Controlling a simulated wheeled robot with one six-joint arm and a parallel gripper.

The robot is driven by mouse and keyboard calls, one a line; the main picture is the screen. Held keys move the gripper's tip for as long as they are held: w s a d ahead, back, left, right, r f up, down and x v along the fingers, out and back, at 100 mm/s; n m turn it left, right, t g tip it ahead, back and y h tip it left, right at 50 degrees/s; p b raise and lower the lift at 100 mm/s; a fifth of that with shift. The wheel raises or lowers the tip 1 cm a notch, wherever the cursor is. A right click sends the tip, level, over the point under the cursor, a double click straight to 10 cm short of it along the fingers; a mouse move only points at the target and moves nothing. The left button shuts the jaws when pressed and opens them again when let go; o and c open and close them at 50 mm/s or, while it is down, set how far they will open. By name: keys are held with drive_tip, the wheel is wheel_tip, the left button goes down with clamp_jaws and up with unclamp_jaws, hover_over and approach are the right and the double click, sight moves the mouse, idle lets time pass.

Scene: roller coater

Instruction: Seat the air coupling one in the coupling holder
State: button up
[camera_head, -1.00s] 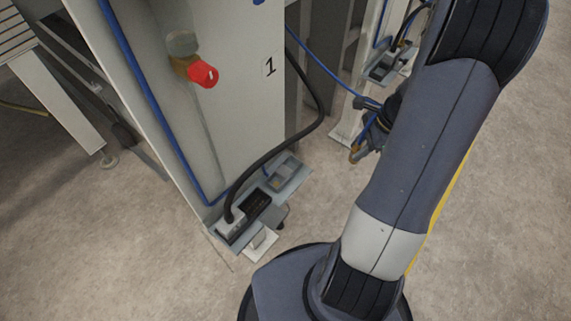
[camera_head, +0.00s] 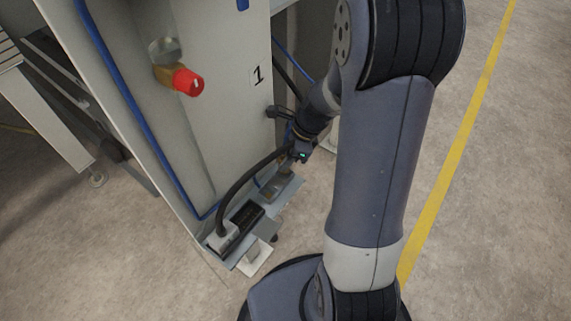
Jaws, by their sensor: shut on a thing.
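My gripper (camera_head: 291,155) is at the right side of the machine panel, just above the right end of the low bracket. It is shut on the air coupling one (camera_head: 282,159), a small brass-coloured piece that shows only in part beside the fingers. A blue hose runs close by my gripper. The coupling holder seems to be the grey block (camera_head: 275,190) at the right end of the bracket, below my gripper. The coupling appears above the holder; whether they touch I cannot tell.
The bracket (camera_head: 240,258) also carries a pale plug (camera_head: 223,236) with a thick black cable (camera_head: 232,185) arching up close to my gripper. A dark socket block (camera_head: 243,216) sits mid-bracket. A red knob (camera_head: 188,83) juts from the panel (camera_head: 225,120). Floor to the right is clear.

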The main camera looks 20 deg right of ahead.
drive_tip(key=shift+f+b, duration=0.75)
drive_tip(key=shift+f, duration=1)
drive_tip(key=shift+f, duration=0.2)
drive_tip(key=o, duration=1)
drive_tip(key=shift+o, duration=0.2)
drive_tip(key=shift+r, duration=0.1)
drive_tip(key=p+v, duration=0.3)
drive_tip(key=v, duration=0.9)
drive_tip(key=shift+p, duration=0.35)
drive_tip(key=shift+a, duration=0.1)
